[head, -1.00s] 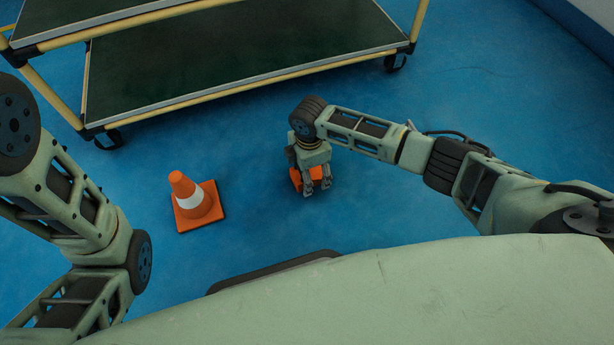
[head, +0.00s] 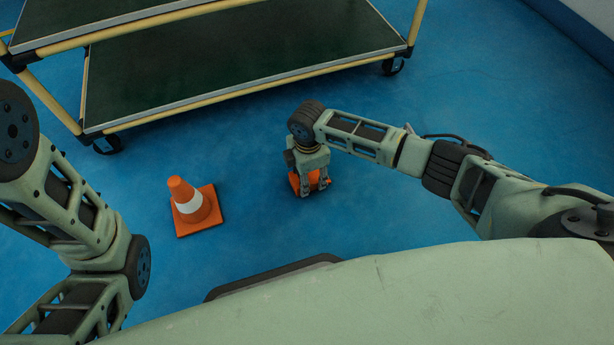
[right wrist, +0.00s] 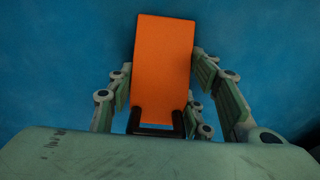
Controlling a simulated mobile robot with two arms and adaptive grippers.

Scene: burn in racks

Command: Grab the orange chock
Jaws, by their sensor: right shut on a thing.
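The orange chock (head: 312,179) is on the blue floor, partly hidden under my right gripper (head: 315,190) in the head view. In the right wrist view the chock (right wrist: 163,70) shows as an orange block with a dark handle-like bracket (right wrist: 156,125) at its near end. The fingers of my right gripper (right wrist: 165,95) stand on both sides of it, shut on it. I cannot tell whether the chock is touching the floor. My left arm shows at the left of the head view, but its gripper is out of view.
An orange and white traffic cone (head: 193,206) stands on the floor left of the chock. A cart with dark green shelves (head: 240,65), yellow tubes and black casters stands behind. Blue floor is clear to the right of the cart.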

